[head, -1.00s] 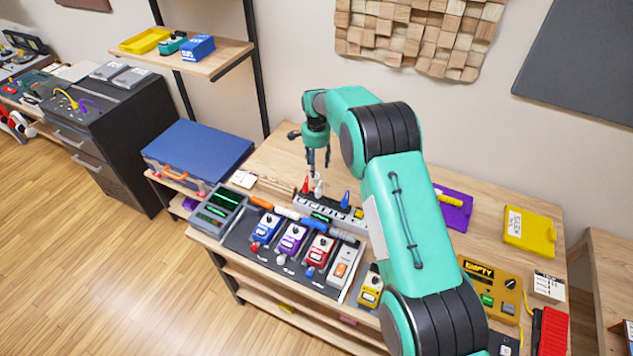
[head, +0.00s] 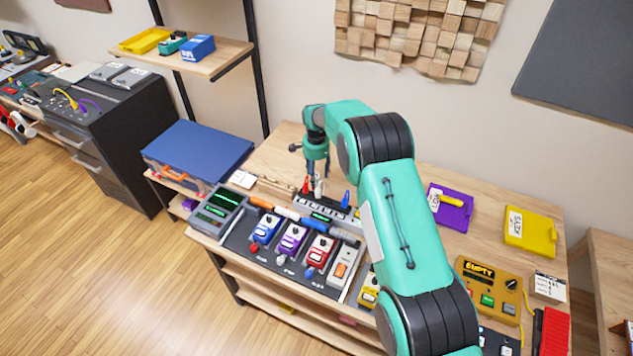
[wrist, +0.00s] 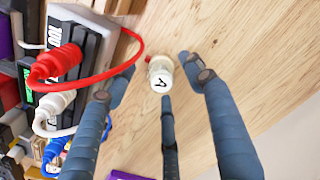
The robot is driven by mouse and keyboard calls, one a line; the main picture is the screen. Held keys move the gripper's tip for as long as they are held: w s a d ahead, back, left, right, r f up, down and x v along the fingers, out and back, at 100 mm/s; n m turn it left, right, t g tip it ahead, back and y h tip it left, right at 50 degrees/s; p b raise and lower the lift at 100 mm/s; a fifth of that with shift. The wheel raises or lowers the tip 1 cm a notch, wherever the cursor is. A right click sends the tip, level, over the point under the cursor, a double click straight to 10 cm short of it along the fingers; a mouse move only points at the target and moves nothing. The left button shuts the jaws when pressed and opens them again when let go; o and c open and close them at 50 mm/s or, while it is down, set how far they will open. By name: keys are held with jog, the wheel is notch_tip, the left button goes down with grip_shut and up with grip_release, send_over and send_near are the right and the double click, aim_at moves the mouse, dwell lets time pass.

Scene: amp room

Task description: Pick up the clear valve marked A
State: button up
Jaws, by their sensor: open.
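The clear valve marked A (wrist: 160,76) stands on the wooden tabletop, seen from above in the wrist view. It is a small, pale cylinder with a black A on its top and a bit of red at its side. My gripper (wrist: 156,88) is open, with its blue-grey fingers spread around the valve and visible gaps between. In the head view my gripper (head: 318,178) points down behind the power strip. I cannot make out the valve there.
A power strip (head: 325,212) with red (wrist: 58,62), white (wrist: 55,103) and blue plugs lies close beside the valve, and a red cable loops near my fingers. Several pedals, including a purple one (head: 292,239), sit in front. Bare tabletop (wrist: 250,70) lies to the right in the wrist view.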

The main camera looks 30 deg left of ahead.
jog(key=shift+f, duration=1.85)
jog(key=c, duration=1.2)
